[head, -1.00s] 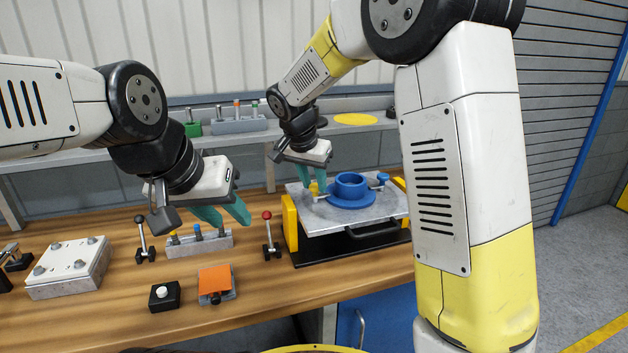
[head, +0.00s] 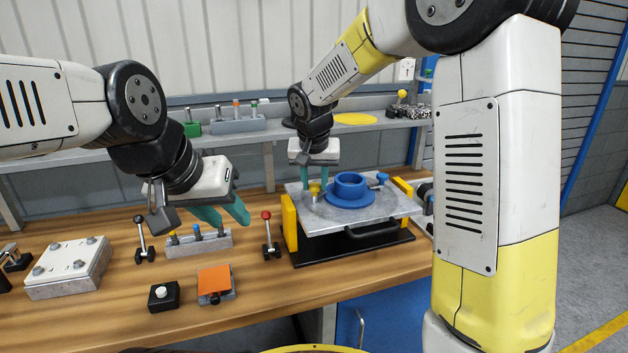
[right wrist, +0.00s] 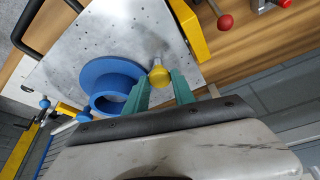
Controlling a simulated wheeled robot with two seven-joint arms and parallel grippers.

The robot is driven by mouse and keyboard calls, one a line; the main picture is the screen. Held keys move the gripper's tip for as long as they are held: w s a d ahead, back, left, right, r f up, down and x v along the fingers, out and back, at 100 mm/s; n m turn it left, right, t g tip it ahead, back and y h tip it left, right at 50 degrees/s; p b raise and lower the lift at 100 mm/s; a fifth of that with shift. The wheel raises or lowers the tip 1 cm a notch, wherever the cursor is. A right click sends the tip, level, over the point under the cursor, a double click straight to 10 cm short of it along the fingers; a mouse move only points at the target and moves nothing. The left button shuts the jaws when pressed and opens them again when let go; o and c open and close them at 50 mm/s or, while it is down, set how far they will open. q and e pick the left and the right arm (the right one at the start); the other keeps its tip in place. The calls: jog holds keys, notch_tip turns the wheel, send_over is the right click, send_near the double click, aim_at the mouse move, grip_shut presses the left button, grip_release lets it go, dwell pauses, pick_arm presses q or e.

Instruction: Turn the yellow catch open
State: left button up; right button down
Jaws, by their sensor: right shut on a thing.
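The yellow catch (head: 314,187) stands on the metal plate (head: 375,222), left of the blue flanged ring (head: 350,190). My right gripper (head: 315,182) points down and its teal fingers are shut on the yellow catch's knob. In the right wrist view, the yellow knob (right wrist: 159,77) sits between the fingertips (right wrist: 160,88), with a short pale arm pointing up past the blue flange's edge (right wrist: 115,75). A blue catch (head: 382,177) stands on the ring's other side. My left gripper (head: 222,212) is open and empty above the bench, left of the plate.
Yellow blocks (head: 289,222) flank the plate, and a black handle (head: 371,229) is at its front. A red-knobbed lever (head: 268,232) stands close to its left. A block with small knobs (head: 199,243) sits below my left gripper. A shelf runs behind.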

jog(key=n, duration=0.2)
jog(key=n+y, duration=0.1)
jog(key=n, duration=0.1)
jog(key=n+y, duration=0.1)
jog(key=n, duration=0.1)
jog(key=shift+w+d+g, duration=0.1)
jog(key=shift+d+g, duration=0.2)
jog(key=shift+d, duration=0.05)
jog(key=n+g+y, duration=0.1)
jog(key=n, duration=0.2)
jog(key=n+g+y, duration=0.1)
jog(key=n, duration=0.2)
jog(key=shift+w+d+n, duration=0.1)
jog(key=shift+n, duration=0.3)
jog(key=c, duration=1.1)
grip_release()
jog(key=shift+o, duration=0.2)
jog(key=v, duration=0.7)
jog(key=shift+d+r, duration=0.2)
jog(key=shift+r, duration=0.15)
